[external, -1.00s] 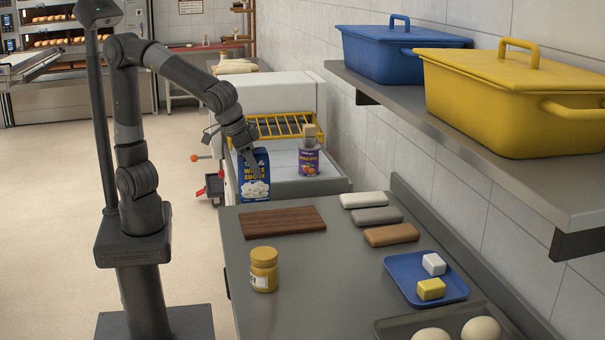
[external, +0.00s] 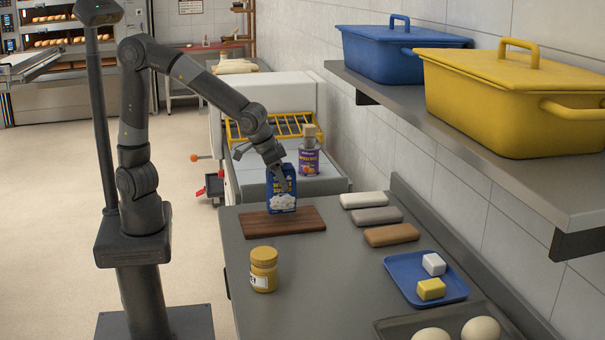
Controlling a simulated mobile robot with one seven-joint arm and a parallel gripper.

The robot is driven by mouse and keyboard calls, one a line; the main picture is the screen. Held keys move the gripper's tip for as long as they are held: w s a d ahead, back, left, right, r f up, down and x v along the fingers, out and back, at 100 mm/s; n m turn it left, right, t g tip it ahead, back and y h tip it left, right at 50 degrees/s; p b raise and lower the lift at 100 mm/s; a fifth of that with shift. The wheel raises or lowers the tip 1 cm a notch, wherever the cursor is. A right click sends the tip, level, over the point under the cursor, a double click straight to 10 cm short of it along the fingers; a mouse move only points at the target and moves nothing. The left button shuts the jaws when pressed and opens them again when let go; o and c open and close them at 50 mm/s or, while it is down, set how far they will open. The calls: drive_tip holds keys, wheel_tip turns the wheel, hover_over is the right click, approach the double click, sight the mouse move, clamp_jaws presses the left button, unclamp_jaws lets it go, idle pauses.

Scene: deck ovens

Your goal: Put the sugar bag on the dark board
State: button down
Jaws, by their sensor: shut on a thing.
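The sugar bag (external: 281,201) is a blue and white upright packet in the external view. My gripper (external: 279,168) is shut on its top from above. The dark board (external: 262,224) is a flat brown wooden slab on the grey counter. The bag's lower end appears at the far edge of the board, right of its middle. I cannot tell whether the bag touches the board or hangs just above it. The gripper's fingertips are partly hidden against the bag.
A yellow-lidded jar (external: 264,270) stands in front of the board. Several loaf-like blocks (external: 376,215) lie to the right, near a blue tray (external: 456,290). The counter's middle (external: 330,270) is clear.

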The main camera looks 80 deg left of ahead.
drive_tip(key=shift+f, duration=1.35)
drive_tip(key=shift+c, duration=2.3)
unclamp_jaws()
drive_tip(key=shift+f, duration=0.2)
drive_tip(key=v, duration=1.2)
drive_tip(key=shift+r, duration=0.2)
drive_tip(key=shift+a, duration=0.1)
